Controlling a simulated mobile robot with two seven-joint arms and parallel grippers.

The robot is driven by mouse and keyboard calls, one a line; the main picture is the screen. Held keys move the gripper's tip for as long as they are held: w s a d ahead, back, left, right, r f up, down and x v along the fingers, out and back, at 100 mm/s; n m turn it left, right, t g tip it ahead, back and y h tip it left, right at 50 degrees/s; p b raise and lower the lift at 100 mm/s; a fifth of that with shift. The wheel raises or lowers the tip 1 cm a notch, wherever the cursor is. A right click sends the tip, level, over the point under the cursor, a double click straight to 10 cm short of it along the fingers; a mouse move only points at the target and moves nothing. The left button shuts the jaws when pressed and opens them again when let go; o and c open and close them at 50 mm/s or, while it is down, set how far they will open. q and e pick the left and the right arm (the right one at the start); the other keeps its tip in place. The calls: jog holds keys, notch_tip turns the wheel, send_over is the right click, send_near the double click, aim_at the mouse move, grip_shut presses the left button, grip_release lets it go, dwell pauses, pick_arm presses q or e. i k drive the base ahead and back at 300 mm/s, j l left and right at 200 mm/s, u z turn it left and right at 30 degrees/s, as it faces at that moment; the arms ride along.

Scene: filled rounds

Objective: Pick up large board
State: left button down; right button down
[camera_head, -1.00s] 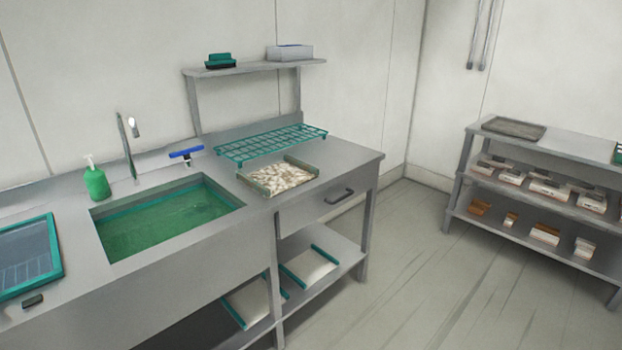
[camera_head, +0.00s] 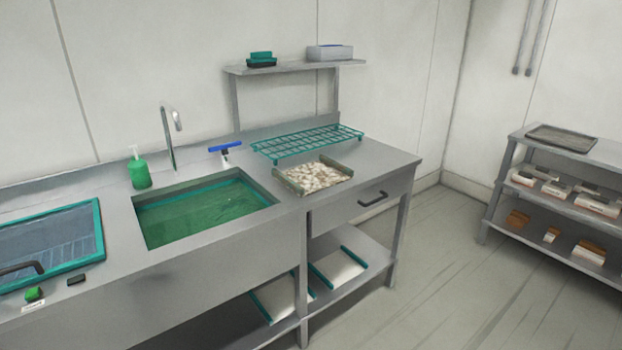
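I cannot tell for sure which thing is the large board. A flat, teal-framed panel (camera_head: 60,240) with a blue-grey ribbed face lies on the counter left of the sink, cut off by the picture's left edge. Two pale flat pieces with teal edges, a left one (camera_head: 280,296) and a right one (camera_head: 338,268), lie on the shelf under the counter. A shallow tray (camera_head: 287,184) with mottled white and brown contents sits on the counter right of the sink. Neither of my grippers is in view.
The sink (camera_head: 205,208) holds green liquid. A green bottle (camera_head: 139,172), a blue-topped squeegee (camera_head: 225,151) and a teal wire rack (camera_head: 308,142) stand around it. A shelf unit (camera_head: 562,139) stands at right. The floor (camera_head: 440,260) between is clear.

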aim_at(305, 180)
jog(key=i+l, duration=0.3)
jog(key=i, duration=0.25)
jog(key=i+l, duration=0.3)
jog(key=i, duration=0.25)
jog(key=i+l+u, duration=0.1)
jog(key=i+l, duration=0.2)
jog(key=i, duration=0.25)
